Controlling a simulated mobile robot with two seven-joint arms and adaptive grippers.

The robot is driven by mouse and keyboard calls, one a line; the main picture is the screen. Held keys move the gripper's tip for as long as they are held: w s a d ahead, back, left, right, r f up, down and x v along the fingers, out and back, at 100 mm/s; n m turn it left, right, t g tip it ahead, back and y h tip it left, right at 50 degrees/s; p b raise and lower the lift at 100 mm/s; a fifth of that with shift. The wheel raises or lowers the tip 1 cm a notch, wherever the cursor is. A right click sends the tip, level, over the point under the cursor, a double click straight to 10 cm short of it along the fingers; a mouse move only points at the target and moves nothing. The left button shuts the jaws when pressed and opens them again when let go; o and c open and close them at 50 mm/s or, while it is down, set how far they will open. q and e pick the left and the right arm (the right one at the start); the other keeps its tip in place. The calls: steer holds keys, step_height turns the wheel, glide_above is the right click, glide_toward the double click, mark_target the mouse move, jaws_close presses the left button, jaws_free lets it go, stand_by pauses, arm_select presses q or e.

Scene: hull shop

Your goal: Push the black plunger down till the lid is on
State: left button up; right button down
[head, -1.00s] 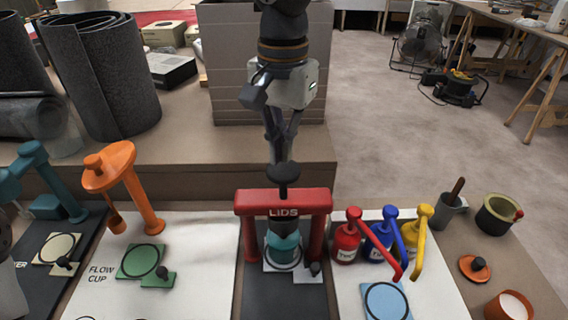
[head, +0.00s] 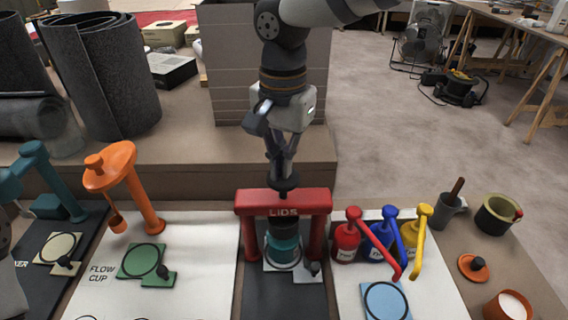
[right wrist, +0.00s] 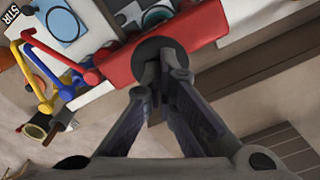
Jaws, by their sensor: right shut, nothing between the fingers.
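The red press (head: 318,203) marked LIDS stands on a dark mat in the middle of the head view. Its black plunger (head: 284,185) has a round knob, now low, close above the red crossbar. My right gripper (head: 282,171) is shut and empty, pointing down with its fingertips at the knob. In the right wrist view the shut fingertips (right wrist: 163,62) meet the black knob (right wrist: 150,48). Under the crossbar, the dark lid part (head: 285,226) is right over the teal cup (head: 284,248); whether the lid is fully seated I cannot tell. My left gripper is not in view.
Red (head: 346,243), blue (head: 379,246) and yellow (head: 415,241) pump bottles stand close on the right. An orange stand (head: 145,205) is on the left. A tall panelled box (head: 225,80) stands behind my right arm.

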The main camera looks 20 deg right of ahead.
steer(key=shift+f, duration=1.5)
stand_by(0.3)
